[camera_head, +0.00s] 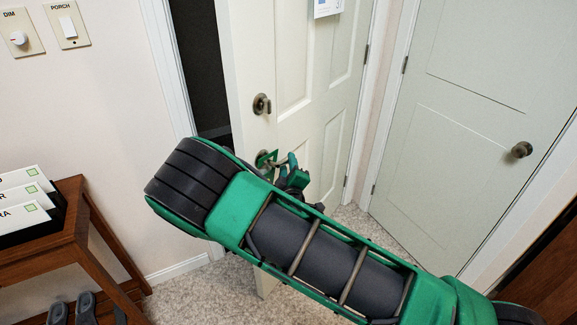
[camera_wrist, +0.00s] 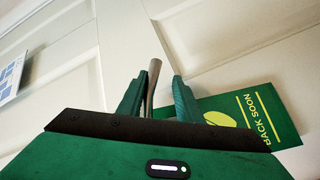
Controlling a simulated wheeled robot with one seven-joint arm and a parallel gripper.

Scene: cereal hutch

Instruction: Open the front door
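The white panelled front door (camera_head: 296,75) stands ajar, with a dark gap at its left edge and hinges on its right. A round bronze fitting (camera_head: 261,104) sits above the lever handle, which is mostly hidden behind my arm in the head view. In the wrist view the lever (camera_wrist: 153,82) lies between the fingers of my gripper (camera_wrist: 158,95). The fingers are apart, the left one close to the lever and the right one with a gap. My gripper (camera_head: 284,168) also shows at the door's face in the head view. A green "BACK SOON" sign (camera_wrist: 245,115) hangs beside the right finger.
A closed pale door (camera_head: 470,110) with a knob (camera_head: 521,150) stands at the right. A wooden shelf (camera_head: 75,225) with boxes and shoes is at the left. Light switches are on the left wall. Speckled floor (camera_head: 190,290) is clear between shelf and door.

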